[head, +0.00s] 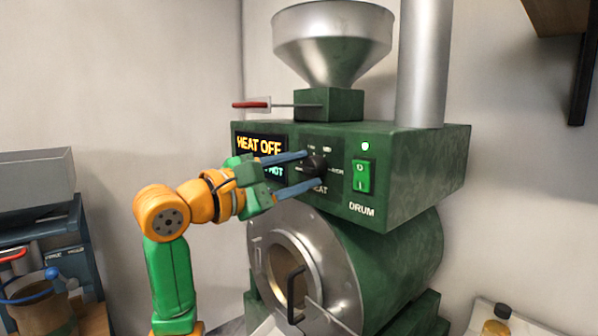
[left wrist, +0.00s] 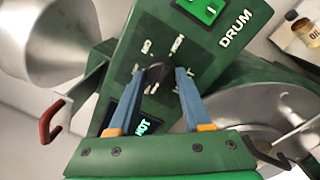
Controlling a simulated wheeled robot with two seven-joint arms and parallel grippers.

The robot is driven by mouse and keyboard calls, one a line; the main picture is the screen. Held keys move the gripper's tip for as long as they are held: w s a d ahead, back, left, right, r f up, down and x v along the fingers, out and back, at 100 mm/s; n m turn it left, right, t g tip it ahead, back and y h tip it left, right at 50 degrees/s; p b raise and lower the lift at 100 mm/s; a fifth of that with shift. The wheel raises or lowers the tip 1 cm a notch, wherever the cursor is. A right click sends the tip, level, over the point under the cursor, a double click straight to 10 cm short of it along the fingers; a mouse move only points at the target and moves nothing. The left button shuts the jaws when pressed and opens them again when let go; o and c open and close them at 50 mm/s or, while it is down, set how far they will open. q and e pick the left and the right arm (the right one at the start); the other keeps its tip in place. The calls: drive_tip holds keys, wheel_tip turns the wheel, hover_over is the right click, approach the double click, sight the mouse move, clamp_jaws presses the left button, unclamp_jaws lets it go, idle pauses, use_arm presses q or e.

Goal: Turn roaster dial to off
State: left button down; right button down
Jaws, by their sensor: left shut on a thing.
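The green roaster (head: 420,160) stands at the centre right in the head view. Its black heat dial (head: 317,167) sits on the front panel, and it also shows in the left wrist view (left wrist: 157,74). The display (head: 259,146) reads "HEAT OFF" with a line ending in "HOT" below. My left gripper (head: 314,168) reaches in from the left with its blue fingers on either side of the dial, shut on it. The fingers partly cover the panel markings. My right gripper is not in view.
A lit green drum switch (head: 362,176) is just right of the dial, under a green lamp. A red-handled slide (head: 252,104) sticks out left below the metal hopper (head: 333,40). The round drum door (head: 290,270) with its handle is below. A bottle (head: 497,320) stands at lower right.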

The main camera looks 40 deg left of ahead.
use_arm(q)
drive_tip(key=shift+c, duration=1.7)
unclamp_jaws()
drive_tip(key=shift+w, duration=0.1)
drive_tip(key=shift+s+f, duration=0.1)
drive_tip(key=shift+s, duration=0.2)
drive_tip(key=s+b, duration=0.2)
drive_tip(key=s, duration=0.4)
drive_tip(key=shift+s+a+b, duration=0.15)
drive_tip(key=shift+s+b, duration=0.15)
drive_tip(key=shift+b, duration=0.1)
drive_tip(key=shift+f, duration=0.1)
